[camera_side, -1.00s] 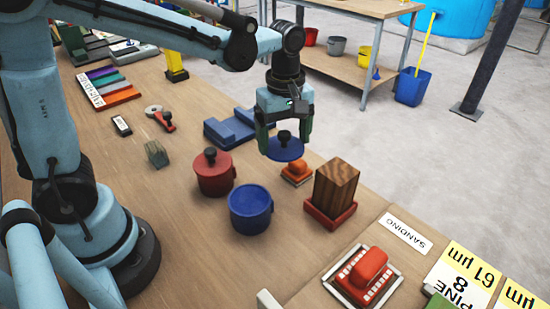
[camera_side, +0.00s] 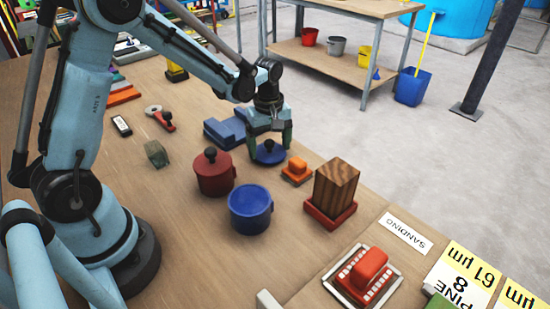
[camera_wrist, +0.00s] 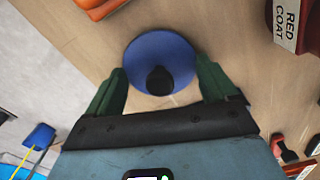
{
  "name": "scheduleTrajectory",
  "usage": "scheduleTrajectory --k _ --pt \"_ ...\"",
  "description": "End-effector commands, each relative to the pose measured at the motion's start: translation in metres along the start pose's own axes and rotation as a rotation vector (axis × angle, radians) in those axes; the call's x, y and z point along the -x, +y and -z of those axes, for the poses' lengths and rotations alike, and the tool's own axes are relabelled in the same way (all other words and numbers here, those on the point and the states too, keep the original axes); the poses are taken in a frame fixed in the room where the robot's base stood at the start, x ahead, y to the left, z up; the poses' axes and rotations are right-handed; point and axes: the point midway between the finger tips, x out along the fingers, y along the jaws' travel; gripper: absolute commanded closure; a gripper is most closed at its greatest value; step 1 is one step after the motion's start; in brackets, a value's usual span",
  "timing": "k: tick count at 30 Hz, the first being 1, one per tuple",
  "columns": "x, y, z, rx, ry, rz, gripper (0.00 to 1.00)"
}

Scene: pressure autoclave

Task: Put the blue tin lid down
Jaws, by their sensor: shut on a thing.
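The blue tin lid (camera_side: 269,156), a round disc with a black knob, is between the green fingers of my gripper (camera_side: 270,150). My gripper is shut on its rim. In the wrist view the lid (camera_wrist: 148,52) shows face-on with its knob up, a finger at each side. The lid is low over the bench, roughly level; I cannot tell whether it touches the wood. The blue tin (camera_side: 250,211) stands open, nearer the side camera. The red tin (camera_side: 215,178) has its lid on.
A blue block-like holder (camera_side: 222,131) is close left of my gripper. An orange block (camera_side: 297,171) is close on the right, with a wooden block (camera_side: 336,185) on a red base beyond it. The bench edge (camera_side: 325,158) lies just behind.

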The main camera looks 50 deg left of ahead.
Motion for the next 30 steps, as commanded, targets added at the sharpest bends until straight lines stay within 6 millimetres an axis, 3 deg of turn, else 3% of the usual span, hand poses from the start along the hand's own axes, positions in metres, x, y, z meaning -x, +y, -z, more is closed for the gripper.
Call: scheduleTrajectory --k 13,14,16,25,30 --pt "-0.007 0.000 0.000 0.000 0.000 0.000 0.43" --pt "-0.007 0.000 0.000 0.000 0.000 0.000 0.11" --pt "-0.007 0.000 0.000 0.000 0.000 0.000 0.00" --pt "-0.004 0.000 0.000 0.000 0.000 0.000 0.00" --pt "0.013 0.000 0.000 0.000 0.000 0.000 0.00"
